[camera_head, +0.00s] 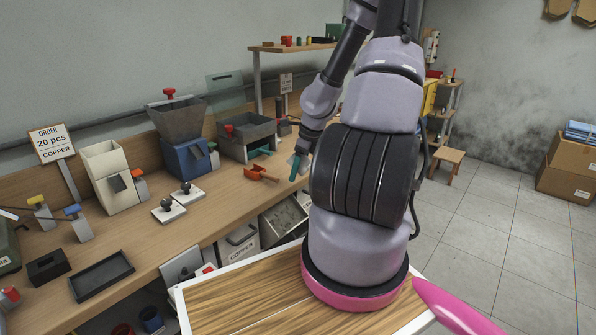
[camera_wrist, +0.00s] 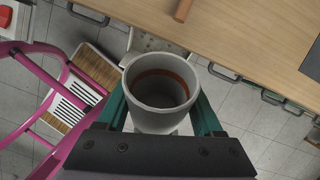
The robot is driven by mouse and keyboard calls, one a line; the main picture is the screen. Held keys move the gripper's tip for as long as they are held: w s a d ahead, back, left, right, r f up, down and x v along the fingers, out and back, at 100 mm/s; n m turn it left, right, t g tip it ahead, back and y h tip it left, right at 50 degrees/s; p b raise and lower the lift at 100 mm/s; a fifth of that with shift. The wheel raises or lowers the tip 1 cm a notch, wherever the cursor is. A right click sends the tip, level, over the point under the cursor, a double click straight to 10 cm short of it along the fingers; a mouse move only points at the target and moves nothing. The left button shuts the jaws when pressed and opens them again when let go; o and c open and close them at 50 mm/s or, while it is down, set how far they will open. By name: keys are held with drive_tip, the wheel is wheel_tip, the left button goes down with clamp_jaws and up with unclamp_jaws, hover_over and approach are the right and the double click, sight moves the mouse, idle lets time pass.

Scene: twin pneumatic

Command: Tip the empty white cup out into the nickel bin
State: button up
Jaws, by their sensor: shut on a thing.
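My gripper (camera_wrist: 160,108) is shut on a pale grey-white cup (camera_wrist: 158,118), with a teal finger on each side. The cup's mouth faces the wrist camera. A reddish band runs around its inside, and I see nothing lying in it. In the head view one teal finger of my gripper (camera_head: 295,166) shows near the bench's front edge; the cup is mostly hidden by my arm. An open bin (camera_head: 284,222) with a grey speckled inside is tilted out below the bench edge. Part of a similar bin (camera_wrist: 148,40) shows behind the cup in the wrist view. No nickel label is readable.
A bin marked COPPER (camera_head: 241,243) is left of the open bin. An orange scoop (camera_head: 259,174) lies on the bench (camera_head: 215,222). Hoppers, a blue machine (camera_head: 186,158) and a grey box (camera_head: 246,138) stand along the back.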

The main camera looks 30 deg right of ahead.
drive_tip(key=t+y, duration=0.2)
drive_tip(key=t, duration=0.1)
drive_tip(key=t+y, duration=0.1)
drive_tip(key=shift+r, duration=0.3)
drive_tip(key=t+y, duration=0.1)
drive_tip(key=t, duration=0.1)
drive_tip(key=t+y, duration=0.2)
drive_tip(key=shift+r, duration=0.4)
